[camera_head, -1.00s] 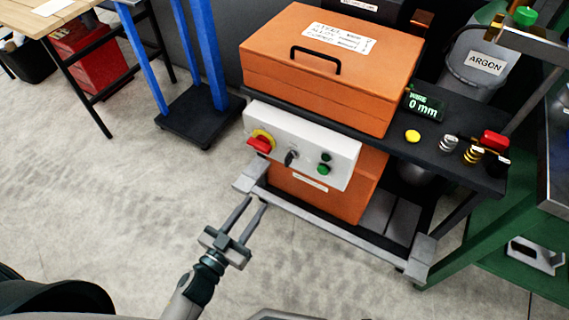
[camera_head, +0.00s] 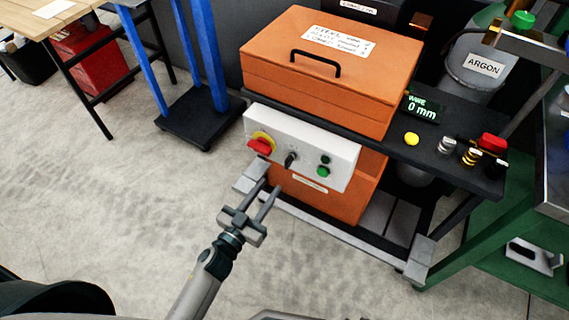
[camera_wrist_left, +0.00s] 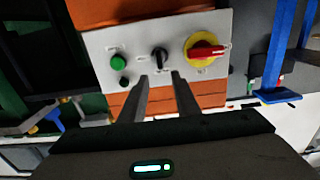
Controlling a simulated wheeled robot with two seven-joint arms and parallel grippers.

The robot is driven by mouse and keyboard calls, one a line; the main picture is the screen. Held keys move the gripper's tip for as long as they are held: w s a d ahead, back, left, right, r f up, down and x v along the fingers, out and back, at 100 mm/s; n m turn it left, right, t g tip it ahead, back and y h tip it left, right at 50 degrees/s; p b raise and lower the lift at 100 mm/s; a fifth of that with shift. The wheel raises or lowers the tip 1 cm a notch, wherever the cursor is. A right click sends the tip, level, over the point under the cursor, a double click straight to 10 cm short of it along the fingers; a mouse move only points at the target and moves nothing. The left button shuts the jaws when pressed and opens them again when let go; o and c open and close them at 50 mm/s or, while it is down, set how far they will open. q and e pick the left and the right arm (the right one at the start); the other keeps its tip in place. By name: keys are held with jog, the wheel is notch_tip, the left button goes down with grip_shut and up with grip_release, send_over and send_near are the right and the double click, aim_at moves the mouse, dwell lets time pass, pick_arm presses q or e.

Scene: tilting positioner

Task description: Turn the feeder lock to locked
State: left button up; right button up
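The white control panel (camera_head: 305,133) is on the front of the orange feeder box (camera_head: 300,85). The panel labels are too small to read, so I cannot tell which control is the feeder lock. My left gripper (camera_head: 268,187) is open and empty, below and in front of the panel. In the left wrist view, the black switch (camera_wrist_left: 159,57) appears just beyond the gap between the fingertips (camera_wrist_left: 160,79), apparently untouched. My right gripper is not visible.
A black cart shelf (camera_head: 440,155) holds a wire display (camera_head: 422,106) reading 0 mm and several coloured knobs. Open floor (camera_head: 120,200) lies to the left.

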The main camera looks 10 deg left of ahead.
aim_at(286, 164)
pick_arm(q)
jog(key=x, duration=1)
jog(key=shift+w, duration=0.15)
grip_shut()
